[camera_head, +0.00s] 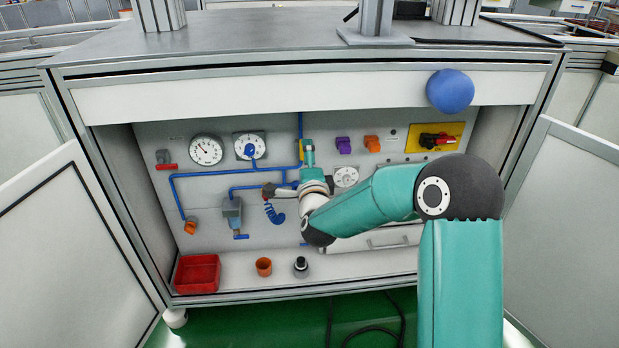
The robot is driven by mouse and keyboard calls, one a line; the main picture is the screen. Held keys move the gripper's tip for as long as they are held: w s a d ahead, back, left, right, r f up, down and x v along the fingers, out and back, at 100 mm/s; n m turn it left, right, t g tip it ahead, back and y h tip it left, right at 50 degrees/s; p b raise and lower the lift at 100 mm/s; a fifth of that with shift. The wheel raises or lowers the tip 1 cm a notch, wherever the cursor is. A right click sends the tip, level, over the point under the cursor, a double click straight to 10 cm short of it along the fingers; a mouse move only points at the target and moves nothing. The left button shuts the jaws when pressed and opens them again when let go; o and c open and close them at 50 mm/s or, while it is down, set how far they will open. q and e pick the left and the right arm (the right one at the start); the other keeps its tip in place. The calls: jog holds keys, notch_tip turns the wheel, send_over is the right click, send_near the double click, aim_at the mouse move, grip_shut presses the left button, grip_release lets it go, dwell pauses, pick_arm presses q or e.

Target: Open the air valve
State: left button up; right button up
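The panel in the open cabinet carries blue air pipes (205,175). A small grey fitting with a red lever (166,167) sits at the panel's upper left; the lever lies level. A yellow plate (452,130) at the upper right carries a red and black handle (437,140). I cannot tell for sure which of these is the air valve. My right arm comes in from the right, and its gripper (268,191) points left at the middle of the panel, in front of the pipes and above a coiled blue hose. Its finger gap is too small to read. My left gripper is not in view.
Gauges (206,150) and purple and orange fittings (371,144) sit on the panel. On the shelf stand a red bin (197,274), an orange cup (264,267) and a dark bottle-like item (301,267). Open doors flank the cabinet. A blue ball (450,92) shows at upper right.

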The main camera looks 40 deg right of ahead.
jog(key=v, duration=0.8)
jog(key=s+a+f+n+g+y+p, duration=0.25)
jog(key=a+f, duration=0.25)
jog(key=f, duration=0.3)
jog(key=s+a+f+n+g+y+p, duration=0.2)
jog(key=a+f+n+y, duration=0.2)
jog(key=a+f, duration=0.3)
jog(key=s+a+f+n+g+y+p, duration=0.2)
jog(key=a+f+n+y, duration=0.15)
jog(key=f, duration=0.65)
jog(key=s+a+f+n+g+y, duration=0.2)
jog(key=s+a+f+n+g, duration=0.25)
jog(key=s, duration=0.45)
jog(key=s+a+f+n+g+y, duration=0.2)
jog(key=s+a+n+g, duration=0.2)
jog(key=s+a+n, duration=0.35)
notch_tip(320, 180, up, 38)
jog(key=d+p, duration=0.1)
jog(key=p, duration=3.7)
jog(key=shift+s+p, duration=0.4)
